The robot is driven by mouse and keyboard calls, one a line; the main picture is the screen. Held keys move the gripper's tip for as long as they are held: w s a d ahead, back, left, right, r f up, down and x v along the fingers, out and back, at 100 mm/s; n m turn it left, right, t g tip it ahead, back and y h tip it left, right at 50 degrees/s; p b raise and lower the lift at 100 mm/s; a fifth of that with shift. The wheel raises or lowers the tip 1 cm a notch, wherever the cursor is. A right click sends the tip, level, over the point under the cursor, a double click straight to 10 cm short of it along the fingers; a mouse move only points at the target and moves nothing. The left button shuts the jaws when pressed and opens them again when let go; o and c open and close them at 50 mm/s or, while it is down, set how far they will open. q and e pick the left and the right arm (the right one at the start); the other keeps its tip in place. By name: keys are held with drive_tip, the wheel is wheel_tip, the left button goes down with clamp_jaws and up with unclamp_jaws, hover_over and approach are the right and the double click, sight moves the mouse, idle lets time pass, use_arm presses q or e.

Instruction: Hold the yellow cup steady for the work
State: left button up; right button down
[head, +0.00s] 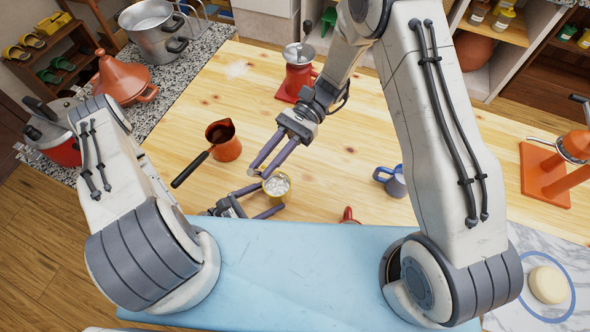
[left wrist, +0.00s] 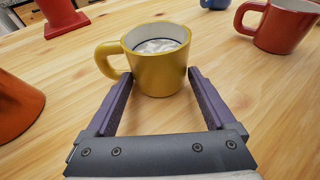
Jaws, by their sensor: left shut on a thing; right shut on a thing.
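The yellow cup (head: 286,180) stands upright on the wooden table with white lumps in it. In the left wrist view the cup (left wrist: 160,72) is between the purple fingers, its handle to the left. My left gripper (left wrist: 160,85) is shut on the cup's body; in the head view it (head: 270,199) comes in low from the left. My right gripper (head: 260,174) reaches down from above, its fingertips overlapping the cup's left edge in the head view. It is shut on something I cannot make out. It does not show in the left wrist view.
An orange long-handled pot (head: 226,150) stands to the left. A red-based grinder (head: 298,75) is behind. A blue mug (head: 395,182) is to the right. A red mug (left wrist: 277,25) is nearby. A blue cloth (head: 300,260) covers the front. Table is clear between blue mug and orange press (head: 545,178).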

wheel_tip(320, 180, down, 10)
drive_tip(key=w+y, duration=0.1)
drive_tip(key=w, duration=0.1)
drive_tip(key=shift+w+d+r+g+y, duration=0.25)
drive_tip(key=shift+w+g+y, duration=0.05)
drive_tip(key=shift+w, duration=0.05)
idle(0.5)
drive_tip(key=shift+w, duration=0.15)
